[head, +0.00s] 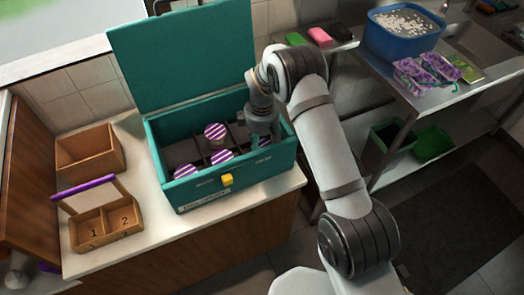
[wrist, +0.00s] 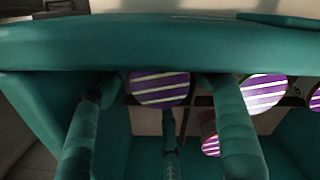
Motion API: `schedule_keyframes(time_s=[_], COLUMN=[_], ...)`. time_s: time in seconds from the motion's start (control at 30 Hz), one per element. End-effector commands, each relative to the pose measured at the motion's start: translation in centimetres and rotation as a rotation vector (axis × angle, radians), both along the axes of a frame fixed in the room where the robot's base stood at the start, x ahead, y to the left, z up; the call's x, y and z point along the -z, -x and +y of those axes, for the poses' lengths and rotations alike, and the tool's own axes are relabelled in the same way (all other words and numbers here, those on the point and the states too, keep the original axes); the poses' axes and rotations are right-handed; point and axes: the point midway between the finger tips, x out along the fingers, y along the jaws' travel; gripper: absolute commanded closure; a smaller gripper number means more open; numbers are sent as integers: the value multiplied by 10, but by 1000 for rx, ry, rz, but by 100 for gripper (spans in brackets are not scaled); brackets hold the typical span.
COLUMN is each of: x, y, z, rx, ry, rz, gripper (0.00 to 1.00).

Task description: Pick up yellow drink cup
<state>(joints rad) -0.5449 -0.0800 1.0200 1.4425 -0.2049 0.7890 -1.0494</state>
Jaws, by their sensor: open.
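A teal box (head: 215,190) with its lid raised stands on the counter. Inside are cups with purple-and-white striped lids: one at the back (head: 215,131), one at the front left (head: 187,171), one at the front middle (head: 222,157). No yellow cup body shows; the cups' sides are mostly hidden. My gripper (head: 262,138) reaches down into the right part of the box. In the wrist view my open fingers (wrist: 152,95) stand either side of a striped lid (wrist: 160,89). I cannot tell how deep they are around that cup.
The box's front wall and dividers are close to my gripper. A yellow latch (head: 227,180) is on the front. A wooden caddy with compartments 1 and 2 (head: 105,228) and a wooden box (head: 90,150) stand left. A blue tub (head: 405,35) is at the right.

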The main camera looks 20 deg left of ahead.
Motion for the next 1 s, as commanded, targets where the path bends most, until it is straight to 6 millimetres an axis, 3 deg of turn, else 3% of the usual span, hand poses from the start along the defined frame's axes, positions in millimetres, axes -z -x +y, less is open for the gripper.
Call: schedule_keyframes(time_s=[0.77,1.0], x=[-1,-3], y=[0,-1], z=[0,0], rx=[0,0], ry=[0,-1], rz=[-1,-1], gripper=[80,81])
